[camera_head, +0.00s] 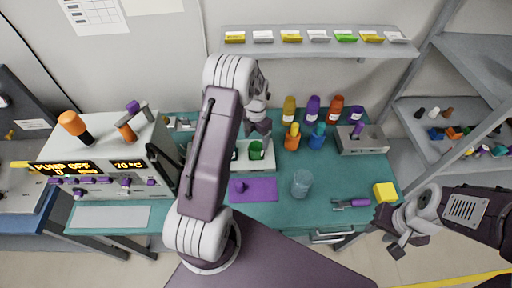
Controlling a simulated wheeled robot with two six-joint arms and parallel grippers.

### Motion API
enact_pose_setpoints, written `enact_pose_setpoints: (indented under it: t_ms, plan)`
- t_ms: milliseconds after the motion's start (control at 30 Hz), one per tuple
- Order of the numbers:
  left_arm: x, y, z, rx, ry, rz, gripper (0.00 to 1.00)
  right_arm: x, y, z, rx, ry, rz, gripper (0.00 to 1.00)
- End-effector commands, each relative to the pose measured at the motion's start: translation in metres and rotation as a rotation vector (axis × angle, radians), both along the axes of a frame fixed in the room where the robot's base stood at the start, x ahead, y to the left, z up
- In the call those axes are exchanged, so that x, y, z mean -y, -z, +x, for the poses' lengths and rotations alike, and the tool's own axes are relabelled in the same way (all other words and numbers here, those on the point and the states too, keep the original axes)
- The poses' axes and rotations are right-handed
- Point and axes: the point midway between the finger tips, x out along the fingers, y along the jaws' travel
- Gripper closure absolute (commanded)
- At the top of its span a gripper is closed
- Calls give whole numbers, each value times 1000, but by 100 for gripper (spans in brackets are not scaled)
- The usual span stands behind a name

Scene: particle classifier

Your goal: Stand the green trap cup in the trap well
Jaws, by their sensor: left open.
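The green trap cup (256,149) is at the right end of a pale grey block (265,166) on the teal bench. It looks upright, but I cannot tell whether it is seated in a well. A dark round opening (234,154) shows to its left, partly hidden by my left arm. My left gripper (260,128) is open, just behind and above the cup and apparently apart from it. My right gripper (399,246) is off the bench's front right corner, away from the cup; its jaw opening is unclear.
A purple mat (262,190) and a clear beaker (301,183) are in front. Several bottles, including a purple one (312,108), stand behind right. A grey holder (360,141), a purple-handled tool (350,204) and a yellow block (385,192) are right. A machine (110,190) stands left.

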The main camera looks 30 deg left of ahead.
Motion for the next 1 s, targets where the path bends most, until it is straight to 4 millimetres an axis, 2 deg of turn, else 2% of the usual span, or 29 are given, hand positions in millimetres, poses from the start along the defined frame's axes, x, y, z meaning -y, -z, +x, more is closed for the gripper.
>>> enact_pose_setpoints:
  t_ms: [100, 233, 467, 567, 667, 867, 1000]
  plan:
    - [0, -24, 1, 3, 0, 1, 25, 0, 5, 0, 0, 0, 0, 64]
    - [0, -42, 0, 1, 0, 1, 25, 0, 6, 0, 0, 0, 0, 64]
    - [0, -51, -1, -1, 3, -1, 25, 0, 6, 0, 0, 0, 0, 64]
    - [6, -55, -5, 4, 106, 0, 25, 0, 6, 0, 0, 0, 0, 64]
    - [23, -65, -20, 15, 422, 3, 25, 0, 6, 0, 0, 0, 0, 64]
    - [65, -86, -73, 43, 1328, 32, 25, 0, 6, 0, 0, 0, 0, 64]
    - [88, -94, -116, 53, 1961, 69, 25, 0, 6, 0, 0, 0, 0, 64]
